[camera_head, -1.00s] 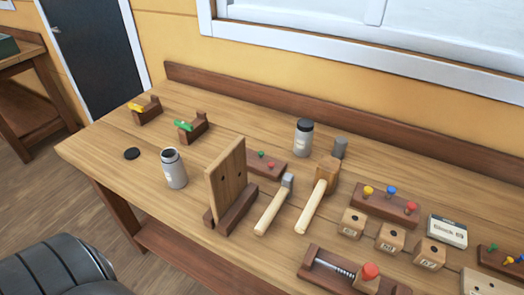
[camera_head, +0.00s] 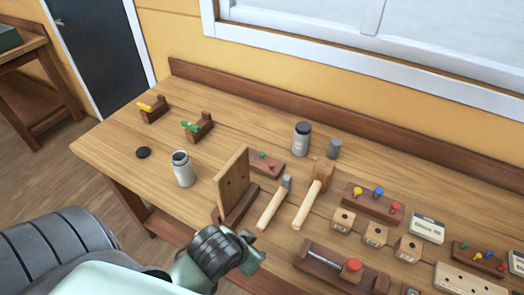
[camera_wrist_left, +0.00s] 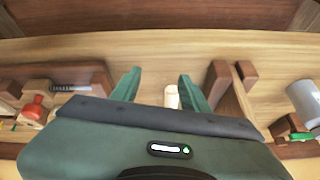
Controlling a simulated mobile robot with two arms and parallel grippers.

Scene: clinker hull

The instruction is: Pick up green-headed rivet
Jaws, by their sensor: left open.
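A small green-headed rivet (camera_head: 262,154) stands beside a red-headed one in a short wooden rack (camera_head: 268,168), behind the upright board. Another green head (camera_head: 466,244) shows in the longer rack at the far right, among several coloured heads. My left gripper (camera_head: 253,249) is over the bench's front edge, just right of the upright board and apart from both racks. In the left wrist view the open gripper (camera_wrist_left: 158,90) has two green fingers spread, with a pale handle end (camera_wrist_left: 171,97) showing between them. My right gripper is not in view.
The upright board (camera_head: 232,181) stands close to my left gripper. A hammer (camera_head: 274,203), a mallet (camera_head: 313,195) and a red-knobbed clamp (camera_head: 340,268) lie to the right.

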